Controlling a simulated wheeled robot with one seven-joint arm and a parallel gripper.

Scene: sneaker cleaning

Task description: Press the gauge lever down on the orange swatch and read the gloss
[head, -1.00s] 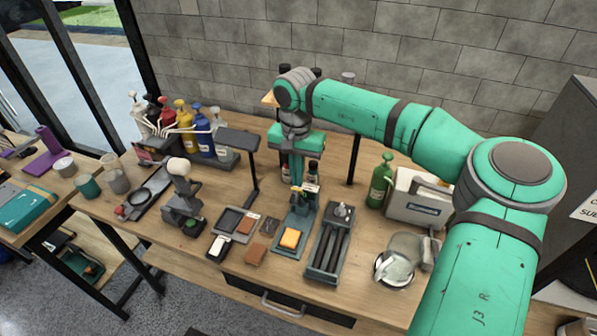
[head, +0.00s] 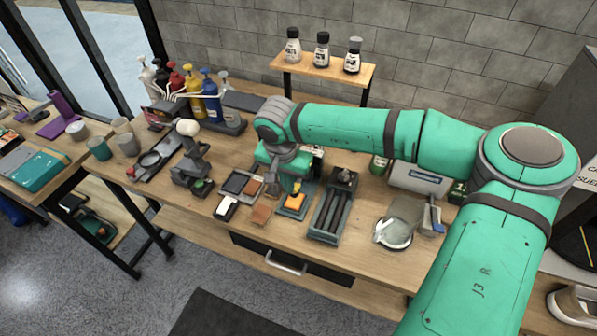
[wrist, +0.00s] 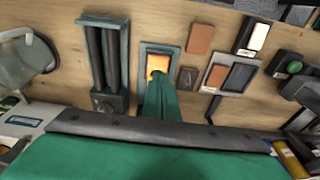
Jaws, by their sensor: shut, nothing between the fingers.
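The orange swatch (head: 294,201) lies on the grey-blue base plate (head: 286,212) of the gauge stand, in the middle of the table. It also shows in the wrist view (wrist: 158,64), just beyond the green fingers. My gripper (head: 284,182) points down, low over the back of the base plate, shut and empty. In the wrist view its fingertips (wrist: 159,82) appear beside the swatch's near edge. The gripper and wrist cover most of the gauge, so I cannot make out its lever, any contact with it, or a gloss reading.
A grey tray with dark rods (head: 329,213) stands close on the right. Brown swatches (head: 261,214) and a black-and-white block (head: 226,207) lie on the left. A small shelf (head: 330,70) with bottles is behind. The table's front strip is clear.

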